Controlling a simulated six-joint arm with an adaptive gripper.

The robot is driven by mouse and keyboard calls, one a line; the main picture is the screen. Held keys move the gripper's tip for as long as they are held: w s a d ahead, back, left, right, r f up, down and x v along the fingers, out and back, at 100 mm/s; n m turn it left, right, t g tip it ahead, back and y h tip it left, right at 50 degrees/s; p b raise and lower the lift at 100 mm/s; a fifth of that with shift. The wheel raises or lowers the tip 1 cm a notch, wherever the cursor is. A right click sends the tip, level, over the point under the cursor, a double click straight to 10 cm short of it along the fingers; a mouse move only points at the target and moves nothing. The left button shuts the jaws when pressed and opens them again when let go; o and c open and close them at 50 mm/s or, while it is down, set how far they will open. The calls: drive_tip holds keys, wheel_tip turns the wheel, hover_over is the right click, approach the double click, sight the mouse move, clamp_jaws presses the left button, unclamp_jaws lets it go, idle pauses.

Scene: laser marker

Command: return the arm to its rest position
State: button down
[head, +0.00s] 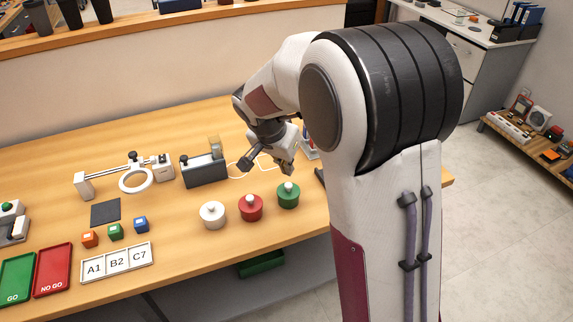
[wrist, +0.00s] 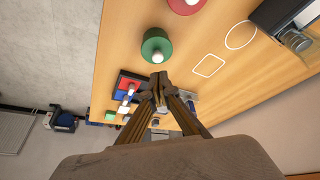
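My arm reaches from the right of the head view over the bench, bent down at the wrist. My gripper (head: 286,167) hangs above the table behind the green lidded pot (head: 288,195). In the wrist view the two fingers of my gripper (wrist: 157,88) come together at their tips, and nothing shows between them. The green pot (wrist: 157,46) lies beyond the fingertips there, apart from them. No rest stand or marked rest position shows.
A red pot (head: 251,207) and white pot (head: 212,214) stand left of the green one. Small cubes, a labelled tray (head: 117,262) and GO and NO GO trays occupy the front left.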

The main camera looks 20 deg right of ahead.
sight(288, 185)
drive_tip(key=shift+f, duration=2.3)
idle(0.5)
drive_tip(key=shift+r, duration=0.1)
wheel_tip(288, 185, up, 7)
idle(1.7)
drive_tip(key=shift+n, duration=0.3)
idle(0.4)
